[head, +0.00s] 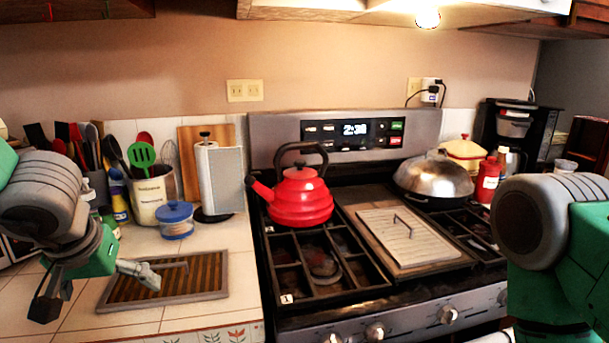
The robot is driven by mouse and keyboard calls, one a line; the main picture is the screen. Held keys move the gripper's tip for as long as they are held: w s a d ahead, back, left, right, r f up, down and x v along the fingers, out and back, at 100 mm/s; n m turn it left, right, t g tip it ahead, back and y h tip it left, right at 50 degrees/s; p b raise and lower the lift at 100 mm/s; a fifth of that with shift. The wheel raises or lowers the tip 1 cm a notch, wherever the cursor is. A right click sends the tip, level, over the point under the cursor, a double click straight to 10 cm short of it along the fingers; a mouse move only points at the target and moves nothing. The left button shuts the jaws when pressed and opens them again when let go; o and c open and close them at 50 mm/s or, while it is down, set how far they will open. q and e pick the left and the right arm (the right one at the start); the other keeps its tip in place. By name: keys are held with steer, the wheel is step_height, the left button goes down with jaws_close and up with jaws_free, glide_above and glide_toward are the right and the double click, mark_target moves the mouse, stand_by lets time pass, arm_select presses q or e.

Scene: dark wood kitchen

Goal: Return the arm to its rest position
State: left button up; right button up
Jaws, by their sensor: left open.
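My left arm comes in from the left, and its gripper (95,290) hangs over the tiled counter. Its fingers are spread wide apart and hold nothing. One finger reaches toward the striped wooden board (207,290); in this view it overlaps the board's left part, and I cannot tell whether it touches. My right arm shows at the right edge as a grey joint and green link, but its gripper is out of view.
A red kettle (300,198) stands on the stove's back left. A lidded pan (433,178) and a griddle plate (408,236) are also on the stove. A blue-lidded jar (175,221), utensil crock (152,196) and paper towel holder (219,178) stand behind the board.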

arm_select(q)
steer(key=s+a+f+m+y, duration=0.1)
steer(key=s+f, duration=0.3)
steer(key=f, duration=0.7)
steer(key=s+a+f+m+y, duration=0.15)
steer(key=s+f, duration=0.25)
steer(key=f, duration=0.6)
steer(key=s+d+f+g+h, duration=0.1)
steer(key=s+d+f, duration=0.1)
steer(key=s+f, duration=0.3)
steer(key=s+d+f+g+h, duration=0.2)
steer(key=s+f, duration=0.4)
steer(key=s, duration=0.6)
steer(key=shift+s+d+f+m+g, duration=0.2)
steer(key=shift+d+f+m+g, duration=0.1)
steer(key=shift+d+m, duration=0.15)
steer(key=shift+a+h, duration=0.1)
steer(key=shift+h, duration=0.15)
